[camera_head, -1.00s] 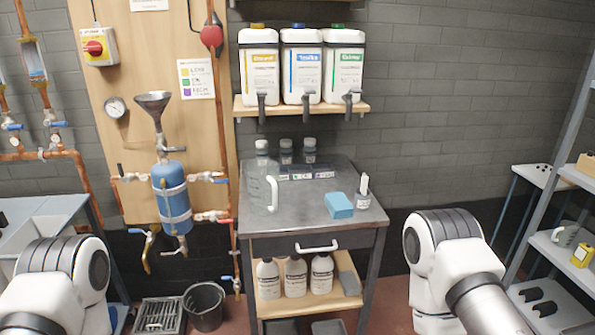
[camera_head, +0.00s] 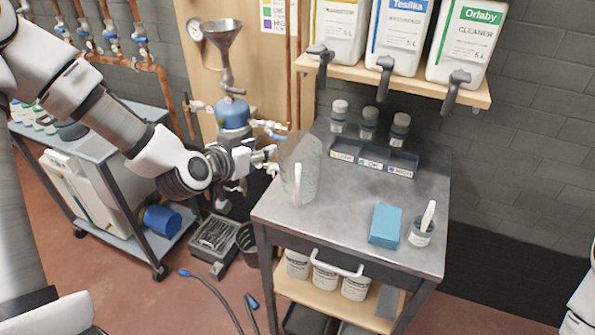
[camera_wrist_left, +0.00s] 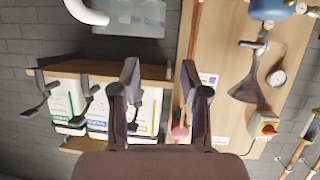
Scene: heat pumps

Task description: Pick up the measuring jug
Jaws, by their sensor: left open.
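The measuring jug (camera_head: 309,166) is clear with a white handle (camera_head: 297,186) towards me. It stands upright at the left end of the grey cart top (camera_head: 345,225). My left gripper (camera_head: 272,158) is open and empty, just left of the jug in the head view; I cannot tell the exact gap. In the left wrist view, which looks upside down, the jug (camera_wrist_left: 130,17) and part of its handle (camera_wrist_left: 84,12) show at the top edge, beyond the open fingers (camera_wrist_left: 160,72). My right gripper is out of view.
A tray (camera_head: 375,157) with small bottles (camera_head: 370,122) behind it stands at the back of the cart. A blue block (camera_head: 385,225) and a small pot (camera_head: 421,233) are at the front right. A shelf (camera_head: 400,82) with canisters overhangs behind. The funnel (camera_head: 222,38) and blue tank (camera_head: 233,115) are close behind my left gripper.

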